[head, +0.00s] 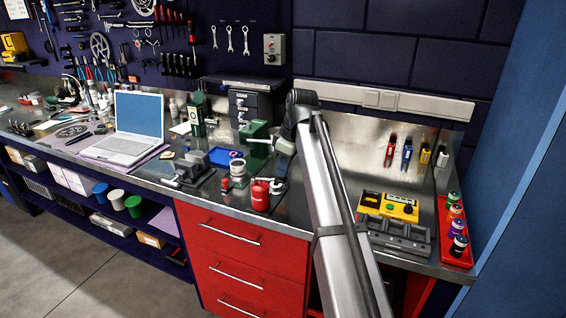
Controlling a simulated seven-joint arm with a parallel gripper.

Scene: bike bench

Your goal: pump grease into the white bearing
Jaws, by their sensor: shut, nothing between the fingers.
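My arm reaches over the bench from the lower right. My gripper (282,168) is small and dark, pointing down over the bench near the red can; it is shut and holds nothing that I can see. A red can (260,196) with a pale top stands near the front edge. A white ring-like part (277,186) sits just right of it, below my gripper; it may be the white bearing. A white, round-topped piece with a dark band (238,168) stands to the left and could also be it. I cannot make out a grease pump for certain.
A blue tray (225,156) and a grey vise-like block (194,166) lie left. A green machine (258,132) stands behind. A laptop (139,118) is farther left. Right of my arm are a yellow box (388,207) and a red tray with several bottles (453,246).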

